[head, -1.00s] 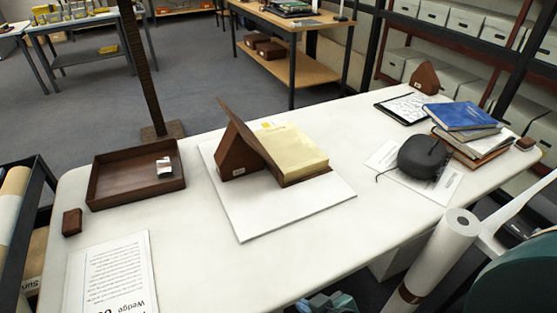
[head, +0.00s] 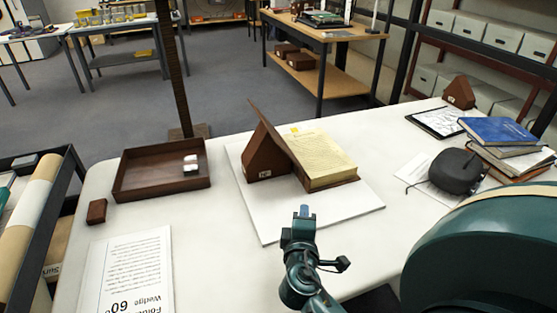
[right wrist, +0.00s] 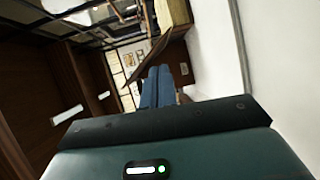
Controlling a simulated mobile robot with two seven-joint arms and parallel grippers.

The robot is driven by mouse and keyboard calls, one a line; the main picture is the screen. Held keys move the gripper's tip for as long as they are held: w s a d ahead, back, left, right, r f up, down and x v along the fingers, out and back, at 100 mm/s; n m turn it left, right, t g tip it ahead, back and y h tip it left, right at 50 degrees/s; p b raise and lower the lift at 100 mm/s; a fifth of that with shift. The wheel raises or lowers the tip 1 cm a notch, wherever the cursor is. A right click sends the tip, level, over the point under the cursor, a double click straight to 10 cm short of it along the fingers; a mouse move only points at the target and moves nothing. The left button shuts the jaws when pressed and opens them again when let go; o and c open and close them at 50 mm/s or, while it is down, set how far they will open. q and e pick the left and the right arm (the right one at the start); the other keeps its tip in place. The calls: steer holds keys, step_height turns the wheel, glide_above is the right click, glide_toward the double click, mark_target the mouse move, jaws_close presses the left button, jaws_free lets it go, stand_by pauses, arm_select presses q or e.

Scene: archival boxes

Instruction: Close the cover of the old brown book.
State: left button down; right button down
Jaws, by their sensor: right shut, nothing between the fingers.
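The old brown book (head: 328,160) lies open on a white board (head: 270,222) in the middle of the table. Its cream pages face up. Its brown cover (head: 270,132) stands tilted up to the left, leaning over a brown wedge block (head: 262,160) with a small label. My right gripper (head: 304,212) is at the board's front edge in the head view, in front of the book and apart from it. Its blue fingertips (right wrist: 158,85) are together and empty. The right wrist view also shows the pages (right wrist: 173,14) and the cover (right wrist: 138,70). My left gripper is not in view.
A brown tray (head: 128,192) with a small light object stands left, near a small brown block (head: 97,211) and a printed sheet (head: 130,270). A dark rounded object (head: 455,171) and a blue book (head: 499,131) are right. Bare table lies between tray and board.

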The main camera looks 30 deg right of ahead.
steer(key=w+a+r+n+t+y, duration=0.2)
steer(key=w+a+n+t, duration=0.4)
steer(key=n, duration=0.4)
arm_select(q)
steer(key=p, duration=0.2)
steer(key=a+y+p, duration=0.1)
steer(key=p, duration=0.1)
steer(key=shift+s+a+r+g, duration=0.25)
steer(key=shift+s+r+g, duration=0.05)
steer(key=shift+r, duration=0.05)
arm_select(e)
steer(key=w+d+r, duration=0.3)
steer(key=w+d, duration=0.5)
steer(key=shift+w+d+r, duration=0.3)
steer(key=shift+d+r, duration=0.05)
steer(key=shift+w, duration=0.1)
